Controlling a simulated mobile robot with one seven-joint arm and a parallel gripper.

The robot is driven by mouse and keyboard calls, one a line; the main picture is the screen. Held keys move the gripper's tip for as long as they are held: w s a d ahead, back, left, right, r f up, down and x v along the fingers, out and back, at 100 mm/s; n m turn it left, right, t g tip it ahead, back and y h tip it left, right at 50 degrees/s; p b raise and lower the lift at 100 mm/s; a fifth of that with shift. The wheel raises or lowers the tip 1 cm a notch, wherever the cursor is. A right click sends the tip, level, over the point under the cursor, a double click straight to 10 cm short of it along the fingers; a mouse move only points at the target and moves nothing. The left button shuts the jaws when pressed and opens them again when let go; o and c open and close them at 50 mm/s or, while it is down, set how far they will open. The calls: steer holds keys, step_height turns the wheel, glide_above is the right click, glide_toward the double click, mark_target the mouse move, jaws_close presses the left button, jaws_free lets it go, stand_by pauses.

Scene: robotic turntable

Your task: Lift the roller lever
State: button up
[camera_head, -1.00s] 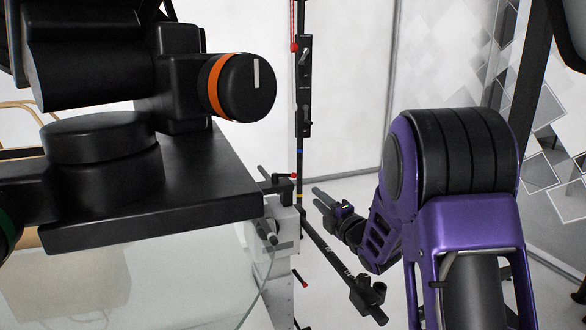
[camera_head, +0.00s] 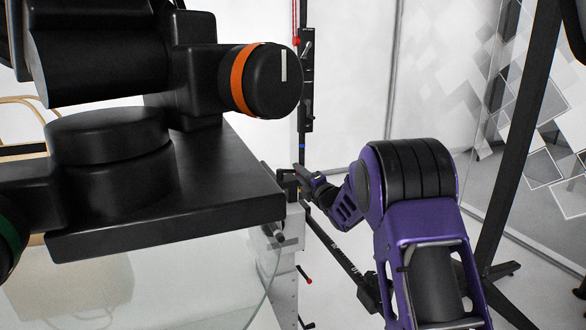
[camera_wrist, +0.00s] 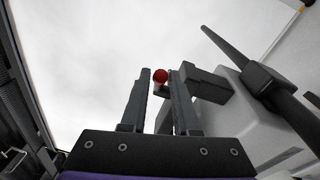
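A small lever with a round red tip (camera_wrist: 160,76) shows in the wrist view, probably the roller lever. Its dark arm and bracket (camera_wrist: 208,84) are to the right, beside a pale grey block. My gripper (camera_wrist: 160,73) is open, one finger on each side of the red tip, with gaps visible. I cannot tell how deep the tip sits between the fingers. In the head view, my gripper (camera_head: 299,173) is at the lever's bracket (camera_head: 285,184), right of the black platform. The lever's tip is mostly hidden by the fingers there.
The black platform (camera_head: 170,200), carrying a large dark machine with an orange-ringed knob (camera_head: 262,80), fills the left. A glass surface (camera_head: 160,295) lies below it. A vertical black post (camera_head: 307,80) stands behind my gripper. A dark slanted bar (camera_head: 335,248) runs below my forearm.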

mark_target(293, 177)
steer(key=shift+x, duration=2.35)
steer(key=shift+c, duration=0.2)
jaws_close()
